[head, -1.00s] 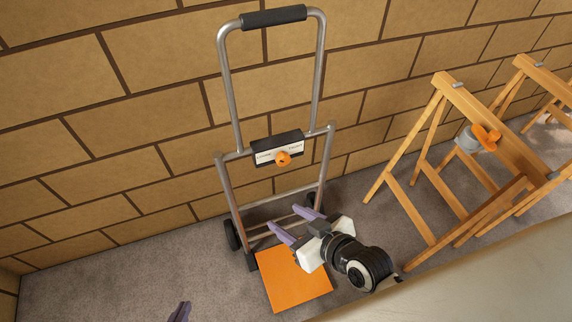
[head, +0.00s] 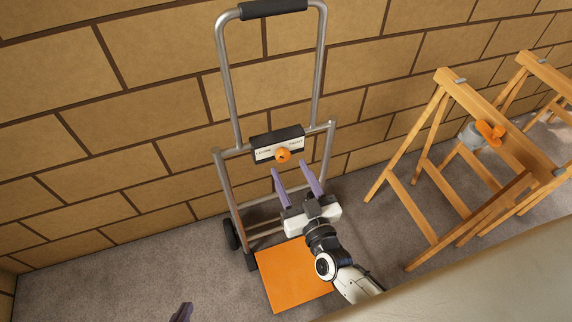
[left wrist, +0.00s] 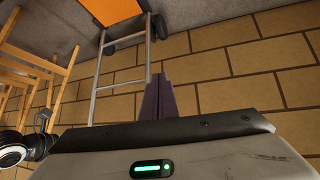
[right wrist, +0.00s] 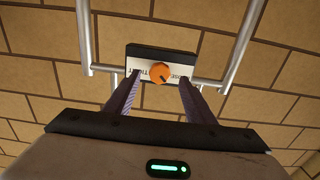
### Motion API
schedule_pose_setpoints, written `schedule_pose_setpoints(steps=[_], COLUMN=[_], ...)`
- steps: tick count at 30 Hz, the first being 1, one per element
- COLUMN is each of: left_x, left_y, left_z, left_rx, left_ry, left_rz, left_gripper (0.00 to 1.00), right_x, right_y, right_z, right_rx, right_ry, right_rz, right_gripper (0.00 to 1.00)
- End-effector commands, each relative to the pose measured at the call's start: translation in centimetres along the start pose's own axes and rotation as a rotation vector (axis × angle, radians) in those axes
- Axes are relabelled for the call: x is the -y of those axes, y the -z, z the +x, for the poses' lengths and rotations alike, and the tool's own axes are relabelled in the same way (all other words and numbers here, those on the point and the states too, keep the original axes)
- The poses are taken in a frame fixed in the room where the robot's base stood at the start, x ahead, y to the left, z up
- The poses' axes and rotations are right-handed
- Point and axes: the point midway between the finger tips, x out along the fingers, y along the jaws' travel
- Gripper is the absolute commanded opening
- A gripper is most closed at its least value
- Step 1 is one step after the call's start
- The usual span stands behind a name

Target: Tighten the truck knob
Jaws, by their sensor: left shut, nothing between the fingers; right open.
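The orange truck knob (head: 283,155) sits on a white label plate (head: 266,155), marked LOOSE and TIGHT, below a black block on the grey hand truck (head: 229,90). In the right wrist view the knob (right wrist: 158,72) lies ahead, between the two fingers and beyond their tips. My right gripper (head: 293,171) is open and empty, a little below the knob and apart from it in the head view. My left gripper (head: 182,308) shows only its purple fingertips at the bottom edge; in the left wrist view its fingers (left wrist: 158,98) are together and empty.
The truck's orange toe plate (head: 290,275) lies low on the carpet. A brick wall rises behind. A pale surface (head: 480,270) fills the lower right.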

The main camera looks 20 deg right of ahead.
Motion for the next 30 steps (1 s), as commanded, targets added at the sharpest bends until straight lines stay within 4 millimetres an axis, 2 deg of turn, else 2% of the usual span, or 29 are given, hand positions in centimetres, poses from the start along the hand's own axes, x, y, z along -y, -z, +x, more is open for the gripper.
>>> schedule_pose_setpoints(steps=[3, 7, 18, 20, 26, 30], left_x=[-0.2, -0.4, -0.6, -0.6, -0.6, -0.6], left_y=[-0.2, 0.1, 0.0, 0.0, 0.1, 0.1], left_z=[0.6, 0.8, 0.8, 0.8, 0.8, 0.9], left_rx=[-0.008, -0.016, -0.011, -0.012, -0.015, -0.017], left_ry=[-0.005, -0.008, -0.01, -0.01, -0.01, -0.01], left_rz=[0.004, 0.007, 0.004, 0.004, 0.003, 0.003], left_gripper=[0.0, 0.0, 0.0, 0.0, 0.0, 0.0], right_x=[0.0, 0.0, 0.0, 0.0, 0.0, 0.0], right_y=[-0.2, -0.2, 0.0, 0.0, 0.0, 0.0], right_z=[2.1, 3.5, 4.1, 4.1, 4.1, 4.1], right_rx=[-0.002, 0.0, 0.002, 0.002, 0.001, 0.001], right_ry=[-0.001, -0.001, 0.0, 0.0, 0.0, 0.0], right_rz=[0.001, 0.0, 0.001, 0.0, 0.0, 0.003], right_gripper=[0.5, 0.5, 0.5, 0.43, 0.09, 0.08])
